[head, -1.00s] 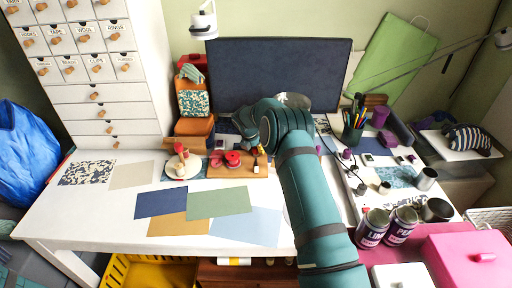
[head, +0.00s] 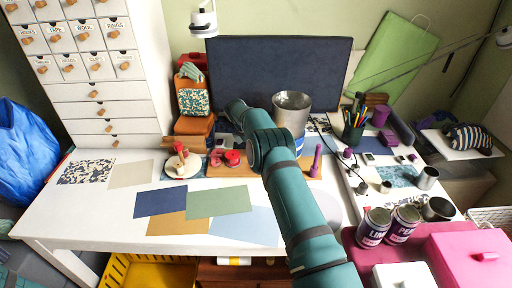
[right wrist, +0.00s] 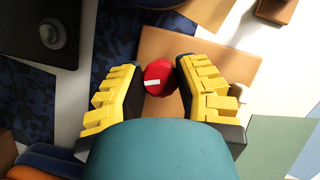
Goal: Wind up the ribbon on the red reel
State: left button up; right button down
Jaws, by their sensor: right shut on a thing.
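In the right wrist view my right gripper (right wrist: 160,82) has its yellow-padded fingers on both sides of a round red reel part (right wrist: 158,76) with a white mark, over a wooden board (right wrist: 205,55). In the head view red round parts (head: 232,158) sit at the left end of the wooden board (head: 255,171). My right arm crosses the table there, and its gripper is not clearly visible in that view. I cannot make out a ribbon. My left gripper is in neither view.
A purple peg (head: 316,160) stands at the board's right end. A metal tin (head: 291,103) is behind my arm. A round cream stand (head: 183,165) is left of the board. Flat coloured sheets (head: 219,202) lie in front. Labelled tins (head: 374,227) stand at the right.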

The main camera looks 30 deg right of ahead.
jog(key=shift+f, duration=0.1)
dwell(0.4)
jog(key=c, duration=0.6)
grip_release()
jog(key=shift+d, duration=0.1)
jog(key=v, duration=1.2)
jog(key=shift+w, duration=0.15)
